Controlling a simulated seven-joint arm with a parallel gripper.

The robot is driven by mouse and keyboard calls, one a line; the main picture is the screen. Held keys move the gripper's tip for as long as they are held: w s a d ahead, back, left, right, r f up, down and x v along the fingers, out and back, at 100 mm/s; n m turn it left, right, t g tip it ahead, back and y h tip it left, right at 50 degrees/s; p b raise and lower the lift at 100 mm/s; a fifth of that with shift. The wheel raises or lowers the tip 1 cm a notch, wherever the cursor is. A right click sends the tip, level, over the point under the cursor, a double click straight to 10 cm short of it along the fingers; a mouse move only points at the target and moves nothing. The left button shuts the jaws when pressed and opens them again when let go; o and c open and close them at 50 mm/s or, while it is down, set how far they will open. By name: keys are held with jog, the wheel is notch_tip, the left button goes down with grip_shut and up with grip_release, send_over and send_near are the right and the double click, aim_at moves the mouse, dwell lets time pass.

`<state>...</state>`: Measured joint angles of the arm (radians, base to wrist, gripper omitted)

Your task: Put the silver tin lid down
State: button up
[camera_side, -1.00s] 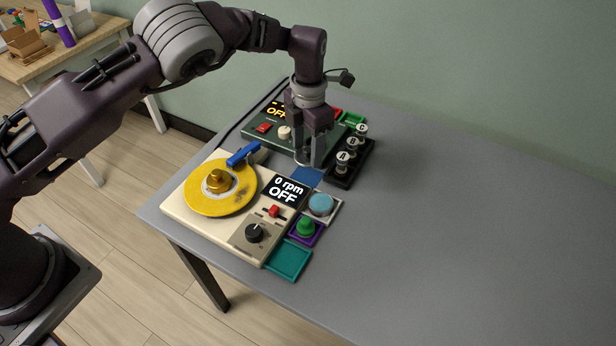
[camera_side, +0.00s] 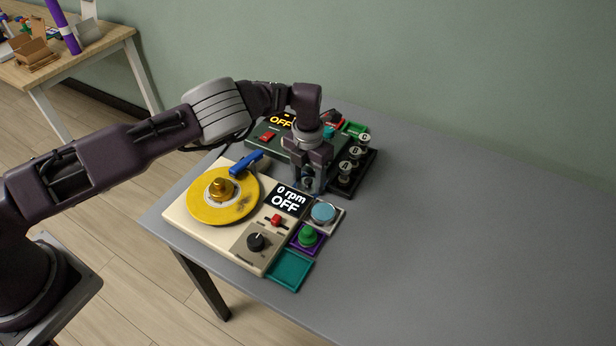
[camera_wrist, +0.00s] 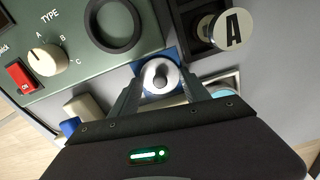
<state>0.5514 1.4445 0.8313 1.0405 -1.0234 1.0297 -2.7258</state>
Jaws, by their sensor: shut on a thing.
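The silver tin lid (camera_wrist: 160,78) shows in the wrist view as a round, shiny disc with a grey knob in its middle. My gripper (camera_wrist: 162,88) is shut on it, one finger on each side. The lid is over a blue square pad (camera_wrist: 152,59), whose edges show around it; I cannot tell whether it touches the pad. In the side view my gripper (camera_side: 310,186) points straight down, low at the table between the two machines, and the lid is mostly hidden behind the fingers.
A cream machine with a yellow disc (camera_side: 205,207) is at left; a dark green machine (camera_side: 262,146) is behind. Lettered stamps stand in a black rack (camera_side: 366,172) close right of my gripper. Light blue (camera_side: 323,212) and green (camera_side: 308,235) knobs are in front. The right tabletop is clear.

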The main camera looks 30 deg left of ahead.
aim_at(308, 180)
jog(key=o, duration=1.3)
notch_tip(308, 180, up, 12)
jog(key=shift+r, duration=0.2)
